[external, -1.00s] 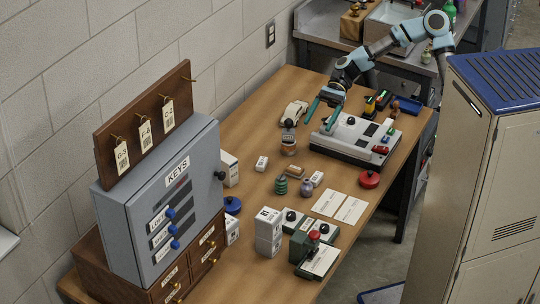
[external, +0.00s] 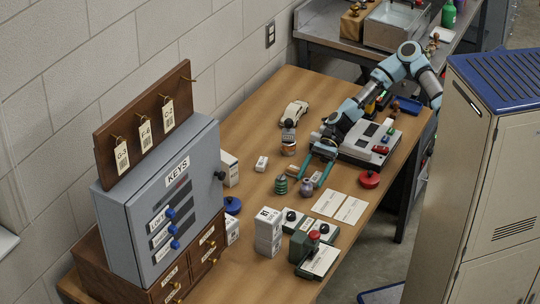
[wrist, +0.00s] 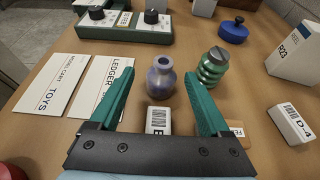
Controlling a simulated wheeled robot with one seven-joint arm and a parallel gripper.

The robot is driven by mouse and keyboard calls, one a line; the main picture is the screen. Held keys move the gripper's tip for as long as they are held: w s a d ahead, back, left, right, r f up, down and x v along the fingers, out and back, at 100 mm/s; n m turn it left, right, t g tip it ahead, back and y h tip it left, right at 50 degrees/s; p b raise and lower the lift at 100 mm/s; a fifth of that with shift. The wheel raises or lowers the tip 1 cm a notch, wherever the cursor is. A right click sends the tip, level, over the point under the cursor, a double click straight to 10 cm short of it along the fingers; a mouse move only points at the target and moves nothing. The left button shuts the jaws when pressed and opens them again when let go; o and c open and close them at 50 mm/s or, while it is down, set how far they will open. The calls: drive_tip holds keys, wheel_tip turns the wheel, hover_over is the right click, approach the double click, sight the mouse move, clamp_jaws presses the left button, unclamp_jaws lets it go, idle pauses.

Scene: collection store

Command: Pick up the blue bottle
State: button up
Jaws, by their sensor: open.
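The blue bottle (external: 307,188) is a small, round, blue-purple bottle with a narrow neck, upright on the wooden table. In the wrist view the bottle (wrist: 161,80) appears centred between the fingertips or just beyond them; I cannot tell the exact depth. My gripper (external: 311,178) is open and empty, its teal fingers pointing down toward the bottle. In the wrist view my gripper (wrist: 158,84) has one finger on each side of the bottle's outline, with no visible contact.
A ribbed green bottle (wrist: 213,65) stands close to the right finger in the wrist view. A white labelled box (wrist: 159,121) lies between the fingers, nearer the palm. Cards (external: 339,206) lie flat beside the bottle. A brown-and-dark jar (external: 288,141) stands behind.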

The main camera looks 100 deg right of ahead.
sight(305, 187)
drive_tip(key=x, duration=0.2)
drive_tip(key=p+x, duration=0.1)
drive_tip(key=x, duration=0.2)
drive_tip(key=shift+w+a+r, duration=0.15)
drive_tip(key=shift+w+a, duration=0.05)
drive_tip(key=shift+w, duration=0.2)
drive_tip(key=shift+w+a+f+p, duration=0.2)
drive_tip(key=shift+w+f+p, duration=0.05)
drive_tip(key=shift+p, duration=0.05)
clamp_jaws()
